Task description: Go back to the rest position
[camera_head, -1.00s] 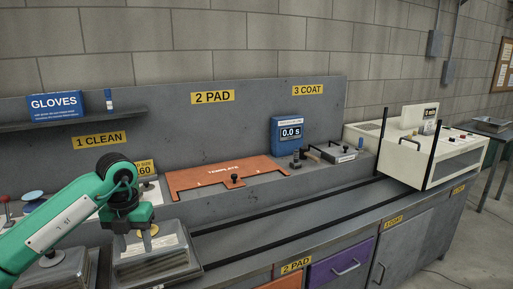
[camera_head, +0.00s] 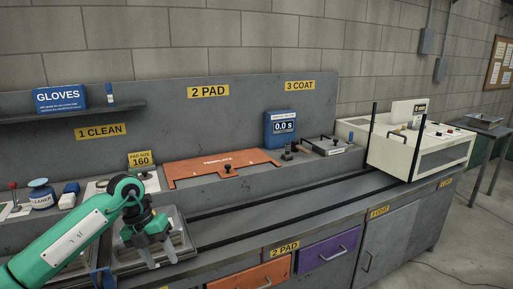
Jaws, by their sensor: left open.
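My left gripper (camera_head: 150,256) is in the head view at the lower left, on my green arm that comes in from the left edge. Its two grey fingers point down and are apart, with nothing seen between them. It is in front of and over a clear-walled tray (camera_head: 184,240) on the bench, and hides part of it. Whether the fingers touch the tray cannot be told. My right gripper is not in view.
The bench holds an orange template plate (camera_head: 222,167), a blue display box (camera_head: 281,130) and a white machine (camera_head: 440,148) at the right.

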